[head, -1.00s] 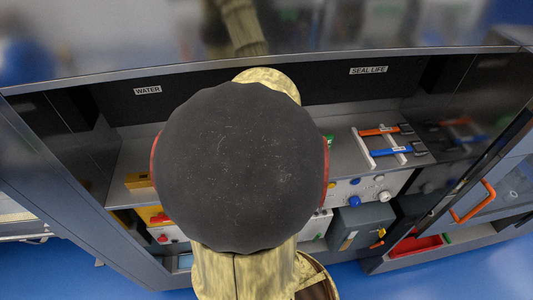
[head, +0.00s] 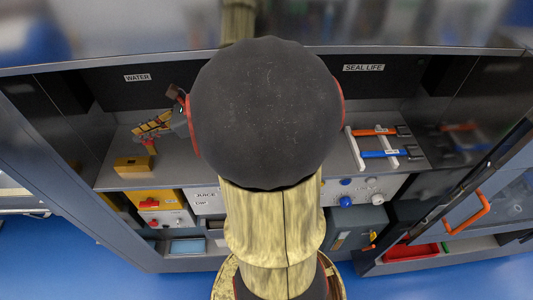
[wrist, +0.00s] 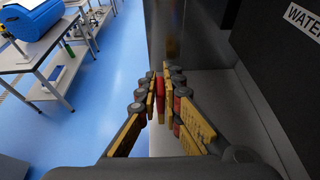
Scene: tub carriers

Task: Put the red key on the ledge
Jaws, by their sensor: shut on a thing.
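My gripper (head: 150,128) is at the left of the cabinet, above the grey ledge (head: 112,176) below the WATER label. In the wrist view my gripper (wrist: 160,104) has its yellow-padded fingers closed around a slim red thing, the red key (wrist: 160,88), held upright between the tips. In the head view, a small red bit shows below the fingers; the key's full shape is hidden. The ledge also shows in the wrist view (wrist: 215,95), to the right of the fingers. I cannot tell how far the key is above it.
A yellow block (head: 133,163) sits on the ledge near its front left. A rack with orange and blue handles (head: 380,145) stands at the right. Below are a yellow box with a red knob (head: 155,200) and a grey box (head: 360,225). An open door (head: 480,210) stands at the right.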

